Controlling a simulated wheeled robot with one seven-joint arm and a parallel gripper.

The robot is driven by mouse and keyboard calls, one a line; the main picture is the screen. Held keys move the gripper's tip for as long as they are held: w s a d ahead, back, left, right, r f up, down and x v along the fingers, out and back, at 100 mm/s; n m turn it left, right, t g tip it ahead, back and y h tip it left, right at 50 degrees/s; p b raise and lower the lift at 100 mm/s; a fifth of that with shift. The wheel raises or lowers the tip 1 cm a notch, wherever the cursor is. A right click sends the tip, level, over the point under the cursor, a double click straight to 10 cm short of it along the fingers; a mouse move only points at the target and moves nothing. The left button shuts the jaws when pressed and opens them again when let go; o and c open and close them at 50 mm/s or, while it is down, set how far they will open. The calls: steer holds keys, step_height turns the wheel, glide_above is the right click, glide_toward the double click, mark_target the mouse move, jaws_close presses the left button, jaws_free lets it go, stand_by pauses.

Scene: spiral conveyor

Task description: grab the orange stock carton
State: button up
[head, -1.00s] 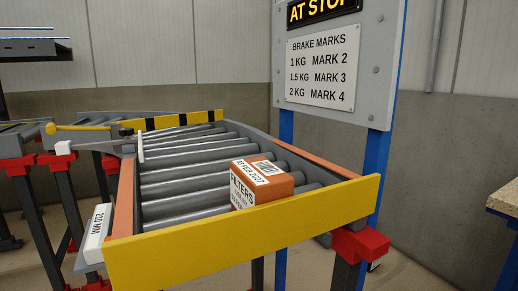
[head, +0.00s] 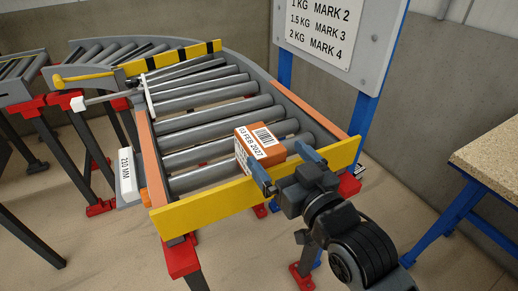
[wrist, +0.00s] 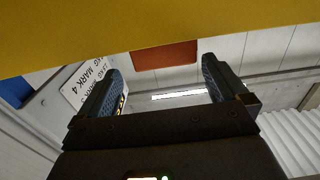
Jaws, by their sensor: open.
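The orange stock carton (head: 262,144) sits on the rollers at the near end of the conveyor, against or close behind the yellow end board (head: 215,205). Its top carries a white label with a date and barcode; the board hides its lower front. My gripper (head: 286,166) is open and empty at the board, its blue fingers spread on the near side of the carton. In the wrist view the carton shows as an orange strip (wrist: 165,55) beyond the fingertips (wrist: 160,82), partly covered by the yellow board. I see no contact with it.
A sign panel (head: 345,40) on blue posts stands behind the right side. A wooden-topped bench (head: 490,160) is at the right. A white block marked 210 MM (head: 127,172) is at the left rail.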

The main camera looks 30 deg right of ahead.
mark_target(261, 142)
steer(key=w, duration=0.4)
steer(key=w+p, duration=0.1)
steer(key=w, duration=0.1)
steer(key=shift+w+a+f, duration=0.3)
steer(key=shift+w+a, duration=0.05)
steer(key=shift+w, duration=0.05)
steer(key=c, duration=1.2)
